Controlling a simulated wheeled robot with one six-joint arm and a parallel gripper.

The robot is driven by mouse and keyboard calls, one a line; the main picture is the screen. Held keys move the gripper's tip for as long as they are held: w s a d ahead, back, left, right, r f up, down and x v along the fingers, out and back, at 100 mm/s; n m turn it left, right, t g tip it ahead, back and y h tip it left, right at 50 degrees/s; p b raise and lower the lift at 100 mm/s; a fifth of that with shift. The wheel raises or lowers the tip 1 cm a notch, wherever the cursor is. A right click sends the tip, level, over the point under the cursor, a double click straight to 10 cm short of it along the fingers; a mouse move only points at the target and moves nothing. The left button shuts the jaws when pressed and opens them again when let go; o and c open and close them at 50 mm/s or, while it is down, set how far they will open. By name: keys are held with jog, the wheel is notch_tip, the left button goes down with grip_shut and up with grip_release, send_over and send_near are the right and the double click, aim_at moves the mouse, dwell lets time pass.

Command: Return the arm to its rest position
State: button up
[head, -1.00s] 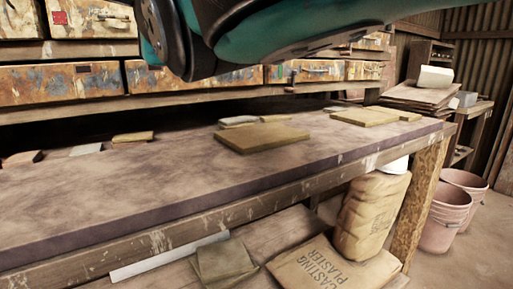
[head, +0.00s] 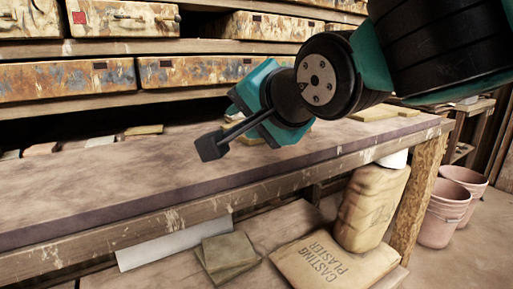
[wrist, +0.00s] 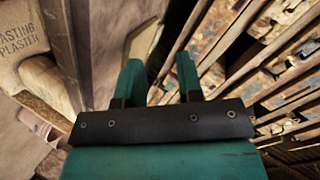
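My gripper (wrist: 158,66) shows in the wrist view with its two teal fingers apart and nothing between them. In the head view my arm comes in from the upper right. Its teal end (head: 268,105) hangs above the workbench (head: 90,190), clear of the bench top as far as I can see. The fingers are hard to make out in the head view. The arm hides part of the far side of the bench and the slabs lying there.
Shelves with worn drawers (head: 70,80) stand behind the bench. Yellowish slabs (head: 370,114) lie at its far right. Below are a casting plaster bag (head: 325,255), an upright sack (head: 370,205) and stacked tiles (head: 228,255). Pink buckets (head: 445,215) stand right.

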jog(key=s+d+f+n+g+h, duration=0.2)
jog(key=s+d+f+n+g, duration=0.15)
jog(key=d+f, duration=0.4)
jog(key=s+d+f+n+g+h, duration=0.1)
jog(key=s+d+f+n+g, duration=0.35)
jog(key=s, duration=0.35)
jog(key=s+d+f+n+g, duration=0.4)
jog(key=s+d+f+n, duration=0.1)
jog(key=s, duration=0.3)
notch_tip(320, 180, up, 27)
jog(key=w+p, duration=0.1)
jog(key=p, duration=2.5)
jog(key=shift+a+m+t+p, duration=0.3)
jog(key=shift+a, duration=0.1)
